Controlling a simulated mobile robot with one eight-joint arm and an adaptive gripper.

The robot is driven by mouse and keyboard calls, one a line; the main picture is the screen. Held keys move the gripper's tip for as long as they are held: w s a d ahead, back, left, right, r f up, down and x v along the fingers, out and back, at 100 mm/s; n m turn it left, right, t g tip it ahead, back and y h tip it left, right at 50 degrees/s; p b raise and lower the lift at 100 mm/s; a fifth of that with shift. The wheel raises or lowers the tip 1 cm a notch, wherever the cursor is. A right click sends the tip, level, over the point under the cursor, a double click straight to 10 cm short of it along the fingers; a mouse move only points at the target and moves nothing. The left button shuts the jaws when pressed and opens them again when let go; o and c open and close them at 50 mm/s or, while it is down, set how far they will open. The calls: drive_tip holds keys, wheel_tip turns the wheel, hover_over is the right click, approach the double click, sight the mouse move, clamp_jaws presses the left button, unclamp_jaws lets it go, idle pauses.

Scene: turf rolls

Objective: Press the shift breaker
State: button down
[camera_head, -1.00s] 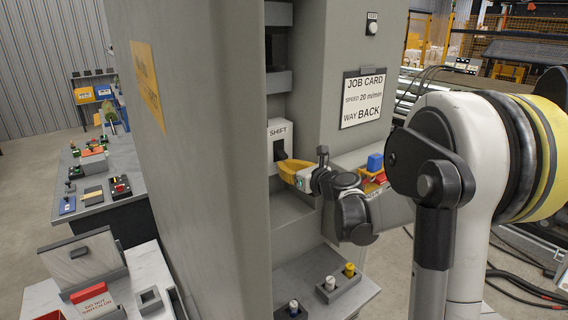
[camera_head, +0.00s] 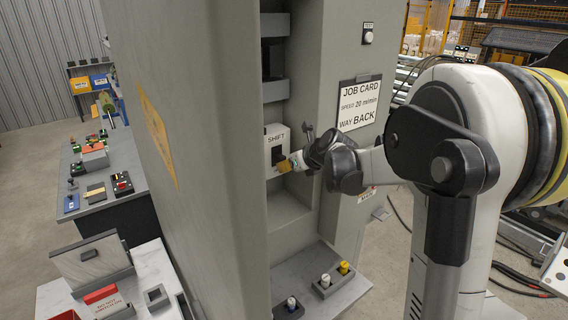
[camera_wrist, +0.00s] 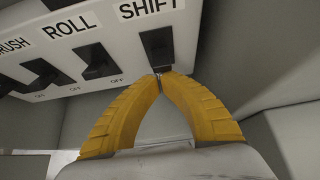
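The shift breaker (camera_wrist: 156,44) is a black switch under the SHIFT label on a light box. In the head view its box (camera_head: 271,139) is in the recess of the grey cabinet. My gripper (camera_wrist: 158,74) has two yellow fingers with their tips together, nothing visible between them. The tips are at the lower end of the shift switch; I cannot tell if they touch it. In the head view my gripper (camera_head: 281,166) is at the lower part of the box, seen nearly end-on.
A job card (camera_head: 359,103) hangs on the cabinet (camera_head: 200,150). A shelf with knobs (camera_head: 325,288) is below the recess.

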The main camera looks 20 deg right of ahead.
drive_tip(key=shift+r+g, duration=0.1)
drive_tip(key=shift+g, duration=0.2)
drive_tip(key=shift+r+p, duration=0.65)
drive_tip(key=shift+r, duration=0.2)
wheel_tip(320, 180, down, 4)
drive_tip(key=s+b, duration=0.1)
drive_tip(key=b, duration=0.2)
drive_tip(key=p+v, duration=0.2)
drive_tip(key=v, duration=0.8)
drive_tip(key=shift+r, duration=0.5)
drive_tip(key=shift+s+d, duration=0.1)
